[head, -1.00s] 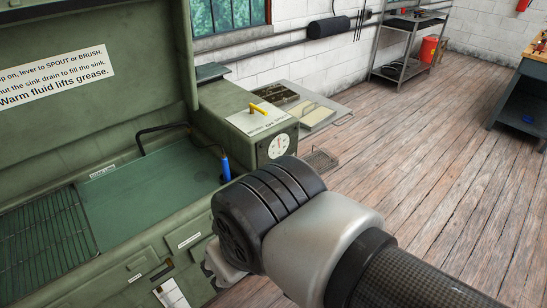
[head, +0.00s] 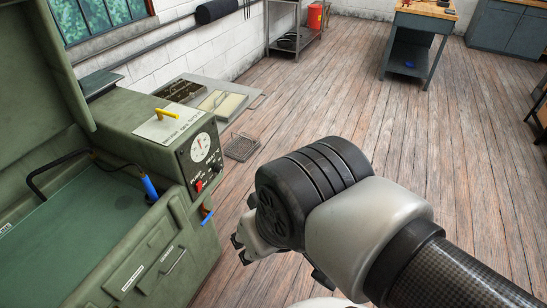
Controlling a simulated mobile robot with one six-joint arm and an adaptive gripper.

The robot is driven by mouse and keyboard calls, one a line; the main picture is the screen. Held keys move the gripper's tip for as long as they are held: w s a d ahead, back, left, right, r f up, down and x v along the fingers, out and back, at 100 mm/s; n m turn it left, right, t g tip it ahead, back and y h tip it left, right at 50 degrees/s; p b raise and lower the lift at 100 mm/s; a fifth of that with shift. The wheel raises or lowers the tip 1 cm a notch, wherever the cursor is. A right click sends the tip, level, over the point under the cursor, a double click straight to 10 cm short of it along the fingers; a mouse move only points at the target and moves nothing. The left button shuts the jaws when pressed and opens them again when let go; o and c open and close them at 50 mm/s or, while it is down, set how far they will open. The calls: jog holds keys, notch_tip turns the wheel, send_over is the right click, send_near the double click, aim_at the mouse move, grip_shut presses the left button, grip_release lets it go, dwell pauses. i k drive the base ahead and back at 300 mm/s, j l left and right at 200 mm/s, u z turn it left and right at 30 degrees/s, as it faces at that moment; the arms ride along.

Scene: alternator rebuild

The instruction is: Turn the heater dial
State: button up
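The green parts washer's control box (head: 140,120) stands at the left. Its front panel carries a round white gauge (head: 201,147) with a red switch (head: 198,186) below it. Small dark controls (head: 215,168) sit beside the switch; they are too small to tell which is the heater dial. My gripper (head: 240,249) is right of and below the panel in the picture, apart from it, over the floor. The wrist hides much of it. Its fingertips show at the left, but their opening is unclear. Nothing is seen in it.
A yellow lever (head: 166,113) tops the control box. A blue handle (head: 207,216) sticks out at the washer's corner, near my gripper. A blue-handled brush or spout (head: 149,188) is at the sink. A wire basket (head: 241,147) lies behind. The wooden floor (head: 430,160) at right is clear.

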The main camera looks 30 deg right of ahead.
aim_at(217, 169)
jog(key=z, duration=0.25)
jog(key=i+j, duration=0.2)
jog(key=i, duration=0.4)
jog(key=i+j, duration=0.2)
jog(key=i, duration=0.4)
jog(key=u, duration=0.05)
